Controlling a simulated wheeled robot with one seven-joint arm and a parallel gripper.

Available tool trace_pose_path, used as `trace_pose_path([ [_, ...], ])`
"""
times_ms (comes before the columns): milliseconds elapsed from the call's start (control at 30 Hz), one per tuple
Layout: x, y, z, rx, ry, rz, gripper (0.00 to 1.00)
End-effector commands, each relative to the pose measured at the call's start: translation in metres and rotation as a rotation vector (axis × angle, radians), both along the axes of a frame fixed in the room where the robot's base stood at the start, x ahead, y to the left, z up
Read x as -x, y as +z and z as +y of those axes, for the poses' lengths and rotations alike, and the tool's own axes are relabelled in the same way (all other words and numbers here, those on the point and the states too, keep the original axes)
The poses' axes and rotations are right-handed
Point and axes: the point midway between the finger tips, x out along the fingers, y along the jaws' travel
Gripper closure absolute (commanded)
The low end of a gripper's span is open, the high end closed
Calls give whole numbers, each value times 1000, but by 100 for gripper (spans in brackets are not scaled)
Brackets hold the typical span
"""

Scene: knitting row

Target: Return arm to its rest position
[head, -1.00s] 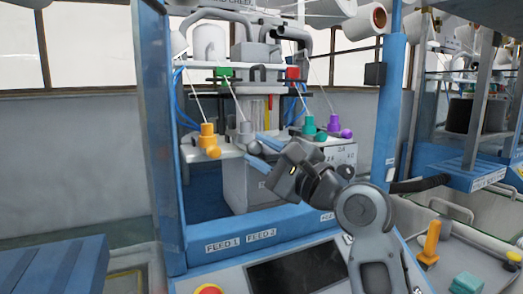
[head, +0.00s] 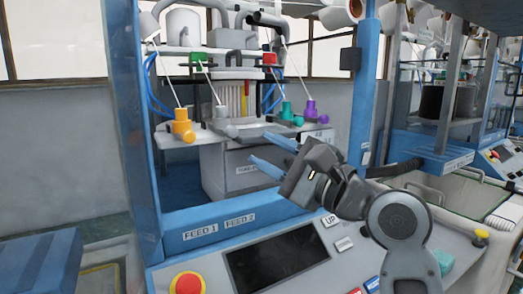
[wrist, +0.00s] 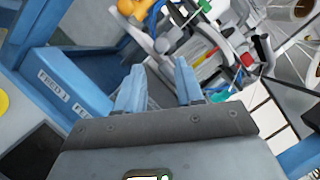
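My gripper (head: 260,148) is in front of the knitting machine, above its front panel. Its two blue fingers are apart with nothing between them; the gap also shows in the wrist view (wrist: 159,64). My arm reaches in from the lower right and is bent at the elbow. Behind the fingers, the machine's shelf (head: 205,137) carries an orange yarn guide (head: 183,126), a grey one (head: 222,122), a teal one (head: 288,111) and a purple one (head: 311,108). In the head view the fingers overlap the front edge of the shelf; I cannot tell the clearance.
Blue posts (head: 133,150) frame the machine. The control panel below has a dark screen (head: 277,258), a red emergency button (head: 187,284) and an UP button (head: 330,220).

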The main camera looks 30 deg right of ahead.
Motion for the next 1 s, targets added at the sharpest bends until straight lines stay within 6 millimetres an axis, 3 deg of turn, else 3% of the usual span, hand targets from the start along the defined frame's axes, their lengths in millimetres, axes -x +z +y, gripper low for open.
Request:
trace_pose_path([
  [433,0,0,0,1,-1,0,63],
  [533,1,-9,-1,19,-15,5,63],
  [667,10,-44,-2,103,-73,21,63],
  [767,24,-83,-4,217,-138,39,63],
  [1000,76,-169,-8,553,-271,78,63],
])
